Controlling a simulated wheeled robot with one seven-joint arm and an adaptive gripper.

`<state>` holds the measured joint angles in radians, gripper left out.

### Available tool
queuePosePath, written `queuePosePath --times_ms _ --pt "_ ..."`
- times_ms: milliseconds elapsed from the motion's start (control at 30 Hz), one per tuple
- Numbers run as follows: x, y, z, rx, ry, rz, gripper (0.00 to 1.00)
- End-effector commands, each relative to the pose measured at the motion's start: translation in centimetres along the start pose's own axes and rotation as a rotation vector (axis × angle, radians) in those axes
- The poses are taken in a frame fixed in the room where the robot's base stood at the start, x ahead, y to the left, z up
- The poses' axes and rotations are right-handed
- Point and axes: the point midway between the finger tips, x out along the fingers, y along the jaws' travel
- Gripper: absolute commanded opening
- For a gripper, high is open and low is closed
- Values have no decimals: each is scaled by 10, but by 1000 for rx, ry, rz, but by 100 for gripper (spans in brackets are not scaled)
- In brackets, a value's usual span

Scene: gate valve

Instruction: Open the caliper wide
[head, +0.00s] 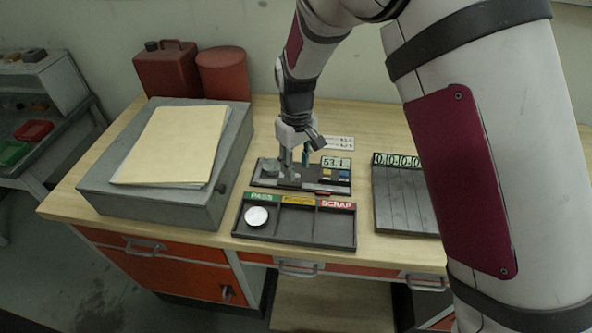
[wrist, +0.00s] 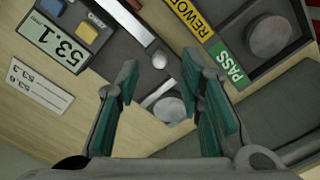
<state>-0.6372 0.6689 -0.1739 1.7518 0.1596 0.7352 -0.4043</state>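The caliper (head: 302,187) is a dark bench fixture with a metal rail, lying on the wooden bench. Its display (head: 336,162) reads 53.1, and it also shows in the wrist view (wrist: 53,43). A rounded silver knob (wrist: 159,60) is on the caliper, with a pale metal bar beside it. A grey disc (wrist: 171,108) shows lower down between my fingers. My gripper (wrist: 160,72) is open over the caliper, with teal pads apart. The knob appears between the fingertips, with no clear contact. In the head view my gripper (head: 294,160) hides part of the caliper.
A sorting tray (head: 290,242) with PASS, REWORK and SCRAP labels stands in front; a disc (head: 256,216) lies under PASS. A grey box (head: 155,207) with papers is left. A slatted block (head: 405,203) is right. Blue and yellow buttons (wrist: 87,32) sit beside the display.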

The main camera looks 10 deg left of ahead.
Motion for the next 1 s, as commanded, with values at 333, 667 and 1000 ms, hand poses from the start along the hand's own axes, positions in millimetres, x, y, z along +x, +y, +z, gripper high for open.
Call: queuePosePath --times_ms 333,667,1000 --pt "28 0 0 1 1 0 35" --pt "28 0 0 0 1 0 16" --pt "28 2 1 1 1 -1 0"
